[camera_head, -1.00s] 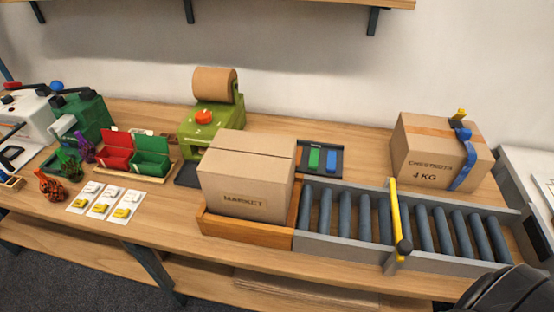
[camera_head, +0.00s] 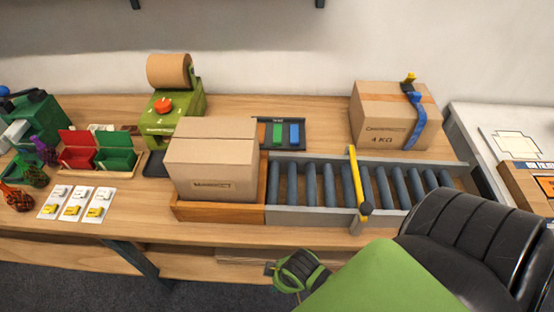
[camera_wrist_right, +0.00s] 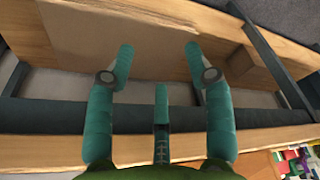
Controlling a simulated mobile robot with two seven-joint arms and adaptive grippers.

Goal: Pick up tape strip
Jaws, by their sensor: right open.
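The green tape dispenser (camera_head: 172,118) stands at the back of the bench with a brown tape roll (camera_head: 169,71) on top. I cannot make out a separate cut tape strip. A closed carton marked MARKET (camera_head: 212,160) sits in the wooden tray (camera_head: 218,211) in front of the dispenser. My right gripper (camera_head: 287,274) is in front of the bench's front edge, apart from dispenser and carton. In the right wrist view its teal fingers (camera_wrist_right: 160,50) are spread and empty. My left gripper is not in view.
A roller conveyor (camera_head: 310,214) with a yellow bar (camera_head: 356,180) adjoins the tray. A strapped carton (camera_head: 385,116) stands behind it. Red and green bins (camera_head: 115,158), cards (camera_head: 73,204) and net bags are at left. Flat cardboard (camera_wrist_right: 90,40) lies on the lower shelf.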

